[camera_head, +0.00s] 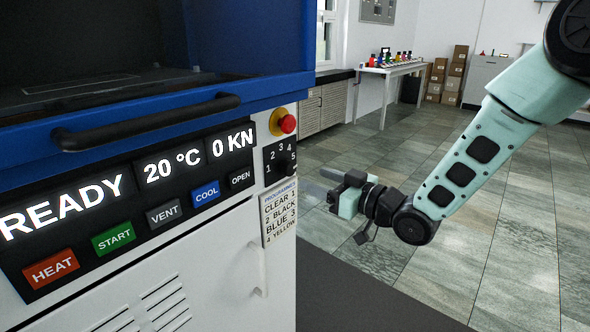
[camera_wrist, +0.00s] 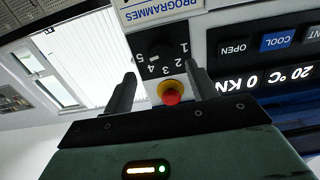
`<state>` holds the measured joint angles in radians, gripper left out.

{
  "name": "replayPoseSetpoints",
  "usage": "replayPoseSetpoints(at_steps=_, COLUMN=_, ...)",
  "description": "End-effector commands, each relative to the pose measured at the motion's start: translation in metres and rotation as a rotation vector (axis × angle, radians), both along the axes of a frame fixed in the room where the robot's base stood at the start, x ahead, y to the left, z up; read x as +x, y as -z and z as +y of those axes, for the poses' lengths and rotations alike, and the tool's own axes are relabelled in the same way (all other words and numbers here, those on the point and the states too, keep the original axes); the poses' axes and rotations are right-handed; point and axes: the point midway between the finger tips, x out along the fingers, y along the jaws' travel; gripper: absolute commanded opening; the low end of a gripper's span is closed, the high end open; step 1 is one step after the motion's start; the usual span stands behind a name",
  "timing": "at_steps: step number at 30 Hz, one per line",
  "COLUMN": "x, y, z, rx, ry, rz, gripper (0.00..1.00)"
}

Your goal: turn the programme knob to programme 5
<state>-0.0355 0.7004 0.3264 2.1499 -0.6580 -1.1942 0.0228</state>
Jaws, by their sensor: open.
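The programme dial (camera_head: 280,160) is a black plate with white numbers 1 to 5, at the right end of the press's front panel. In the wrist view the dial (camera_wrist: 158,50) appears upside down. Its knob (camera_head: 289,169) is dark on dark, and I cannot tell which number it points to. My gripper (camera_head: 330,182) is open and empty, to the right of the dial and apart from it. In the wrist view the fingers of my gripper (camera_wrist: 160,70) stand either side of the dial numbers, with nothing between them.
A red stop button (camera_head: 287,123) on a yellow collar sits just above the dial. A programme card (camera_head: 279,212) is below it. The display (camera_head: 130,175) reads READY, 20 °C and 0 KN. A black handle bar (camera_head: 150,120) juts out above it. Open floor lies to the right.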

Motion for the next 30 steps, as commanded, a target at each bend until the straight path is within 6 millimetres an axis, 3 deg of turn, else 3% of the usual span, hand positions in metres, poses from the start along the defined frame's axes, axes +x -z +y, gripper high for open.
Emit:
replayPoseSetpoints(at_steps=9, x=0.035, y=-0.001, z=0.046, rx=0.001, ry=-0.001, rz=0.0, gripper=0.58)
replayPoseSetpoints(at_steps=15, x=0.045, y=0.0, z=0.058, rx=0.001, ry=-0.001, rz=0.001, gripper=0.58)
replayPoseSetpoints(at_steps=24, x=0.046, y=0.0, z=0.06, rx=0.001, ry=0.0, rz=0.001, gripper=0.58)
replayPoseSetpoints(at_steps=25, x=0.046, y=0.0, z=0.06, rx=0.001, ry=0.0, rz=0.001, gripper=0.55)
replayPoseSetpoints(at_steps=30, x=0.046, y=0.0, z=0.06, rx=0.001, ry=0.0, rz=0.001, gripper=0.13)
